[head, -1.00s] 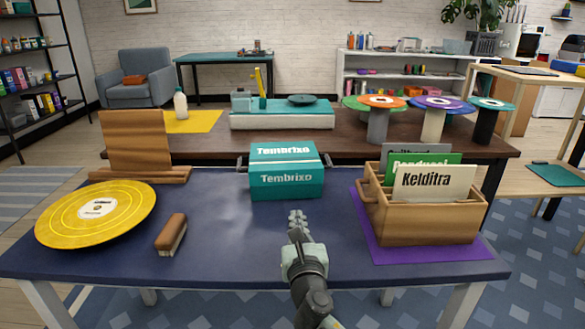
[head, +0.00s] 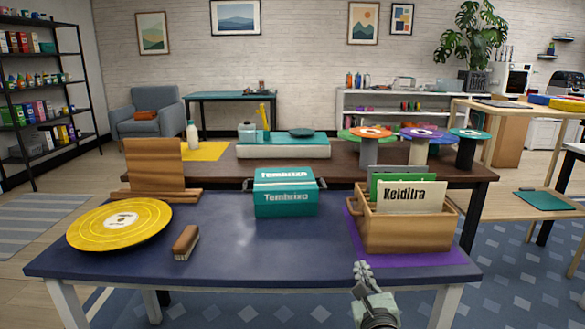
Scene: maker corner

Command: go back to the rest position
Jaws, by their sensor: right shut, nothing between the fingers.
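My right gripper (head: 363,271) is shut and empty. It shows at the bottom of the head view, right of centre, in front of the near edge of the blue table (head: 230,237) and below the wooden crate. My left gripper is not in view.
On the blue table are a yellow record (head: 95,229), a brush (head: 186,242), a wooden stand (head: 155,169), a teal box (head: 286,198) and a wooden crate (head: 400,232) with cards on a purple mat (head: 455,257). A brown table (head: 350,172) stands behind.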

